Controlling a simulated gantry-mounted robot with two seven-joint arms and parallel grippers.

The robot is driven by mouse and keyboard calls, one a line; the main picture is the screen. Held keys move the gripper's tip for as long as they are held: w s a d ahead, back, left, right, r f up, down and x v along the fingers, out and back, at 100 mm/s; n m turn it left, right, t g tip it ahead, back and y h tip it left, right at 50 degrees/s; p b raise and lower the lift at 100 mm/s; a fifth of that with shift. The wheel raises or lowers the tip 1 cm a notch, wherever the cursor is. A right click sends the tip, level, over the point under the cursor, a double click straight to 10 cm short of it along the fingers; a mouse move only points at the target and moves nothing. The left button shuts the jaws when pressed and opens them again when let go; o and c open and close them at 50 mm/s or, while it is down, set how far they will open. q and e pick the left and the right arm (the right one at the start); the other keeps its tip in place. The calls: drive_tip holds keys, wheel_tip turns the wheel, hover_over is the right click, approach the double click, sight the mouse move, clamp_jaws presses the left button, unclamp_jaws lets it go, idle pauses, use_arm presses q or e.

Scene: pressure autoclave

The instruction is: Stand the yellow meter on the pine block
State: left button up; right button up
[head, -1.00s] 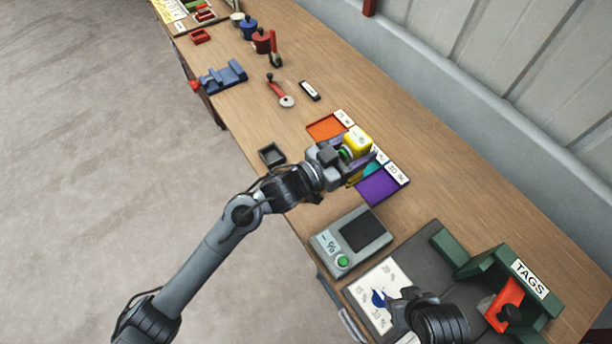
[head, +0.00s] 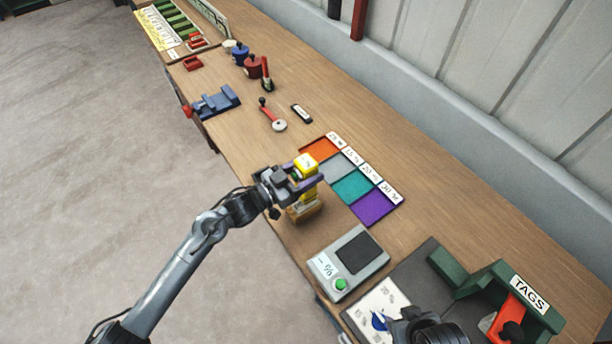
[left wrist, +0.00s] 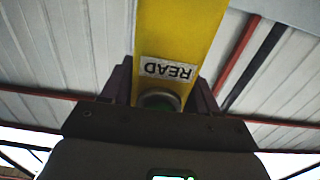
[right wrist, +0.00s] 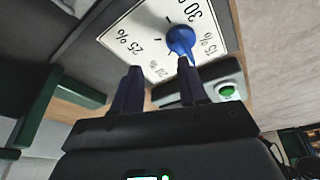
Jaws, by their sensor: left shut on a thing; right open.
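My left gripper (head: 291,182) is shut on the yellow meter (head: 306,163). The meter stands about upright, its lower part showing beneath the fingers. In the left wrist view, the yellow meter (left wrist: 180,30) has a READ label and a green button between the fingers. The pine block (head: 304,213) is at the bench's front edge, directly below the meter and partly hidden by it. I cannot tell whether meter and block touch. My right gripper (right wrist: 158,70) is open and empty, close to the blue pointer (right wrist: 181,40) of a percent dial.
Orange, grey, teal and purple (head: 374,207) labelled squares lie just behind the meter. A grey device (head: 348,262) with a green button is to the right. A green TAGS stand (head: 510,295) is at the far right. A red-handled tool (head: 272,116) and blue vice (head: 216,101) lie left.

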use_arm(q)
wheel_tip(320, 180, down, 2)
drive_tip(key=shift+f, duration=0.2)
use_arm(e)
drive_tip(key=shift+f, duration=0.1)
use_arm(q)
drive_tip(key=shift+f, duration=0.15)
use_arm(e)
drive_tip(key=shift+a+f, duration=0.1)
use_arm(q)
drive_tip(key=o, duration=1.2)
